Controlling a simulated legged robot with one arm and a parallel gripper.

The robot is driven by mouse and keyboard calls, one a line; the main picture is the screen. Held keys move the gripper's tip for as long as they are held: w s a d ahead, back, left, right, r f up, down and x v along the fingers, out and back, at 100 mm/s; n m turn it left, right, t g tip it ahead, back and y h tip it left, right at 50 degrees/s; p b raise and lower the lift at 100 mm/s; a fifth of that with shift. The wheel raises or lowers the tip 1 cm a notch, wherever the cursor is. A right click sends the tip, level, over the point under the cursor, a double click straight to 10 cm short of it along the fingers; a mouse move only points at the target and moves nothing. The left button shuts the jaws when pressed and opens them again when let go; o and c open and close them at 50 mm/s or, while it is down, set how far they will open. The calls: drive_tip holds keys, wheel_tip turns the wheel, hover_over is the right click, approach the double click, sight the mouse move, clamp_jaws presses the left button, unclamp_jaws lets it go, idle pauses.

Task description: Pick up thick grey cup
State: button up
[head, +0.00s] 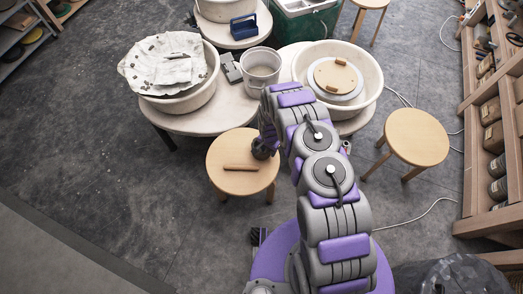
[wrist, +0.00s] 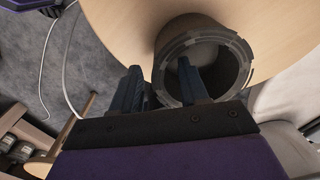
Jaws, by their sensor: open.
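The thick grey cup (wrist: 235,48) stands on a pale wooden round surface (wrist: 122,28) in the wrist view, its round mouth facing the camera. My gripper (wrist: 160,75) is open. Its left finger lies outside the cup's left wall and its right finger lies over the mouth, so the wall is between them. I cannot tell how deep the right finger reaches or whether either finger touches. In the head view my gripper (head: 263,150) is at the right part of a small wooden stool (head: 226,148); the cup is not clearly visible there.
A brown stick (head: 241,167) lies on the stool. Behind stand two wheel basins, one with a cloth (head: 163,62) and one with a round bat (head: 335,76), and a grey bucket (head: 261,67). Another stool (head: 416,137) stands right. Floor on the left is clear.

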wheel_tip(320, 180, down, 2)
drive_tip(key=shift+w, duration=0.1)
drive_tip(key=shift+c, duration=0.4)
clamp_jaws()
